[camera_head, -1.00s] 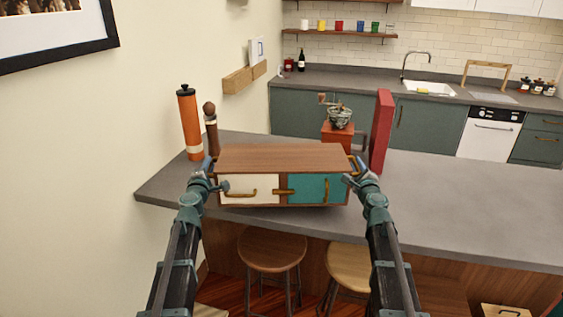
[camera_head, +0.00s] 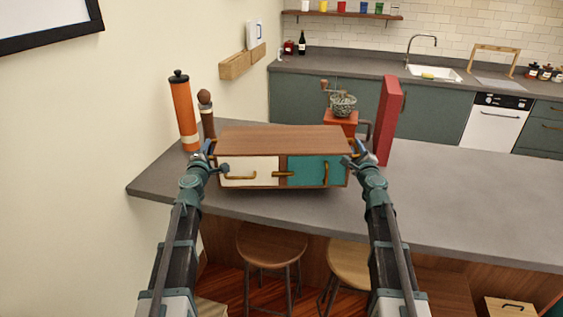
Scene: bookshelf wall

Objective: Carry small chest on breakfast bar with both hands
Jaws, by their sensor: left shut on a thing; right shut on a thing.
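The small chest (camera_head: 280,140) has a wooden top, a white door on the left, a teal door on the right and brass handles. It is level over the near left part of the grey breakfast bar (camera_head: 460,205); I cannot tell whether its underside touches the bar. My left gripper (camera_head: 209,155) is shut at the chest's left side, on its side handle. My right gripper (camera_head: 356,156) is shut at the chest's right side, on the other side handle. The fingertips are partly hidden.
An orange cylinder (camera_head: 183,113) and a brown pepper mill (camera_head: 206,115) stand behind the chest on the left. A red coffee grinder (camera_head: 341,124) and an upright red book (camera_head: 388,120) stand behind it on the right. Stools (camera_head: 272,245) are below. The bar's right part is clear.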

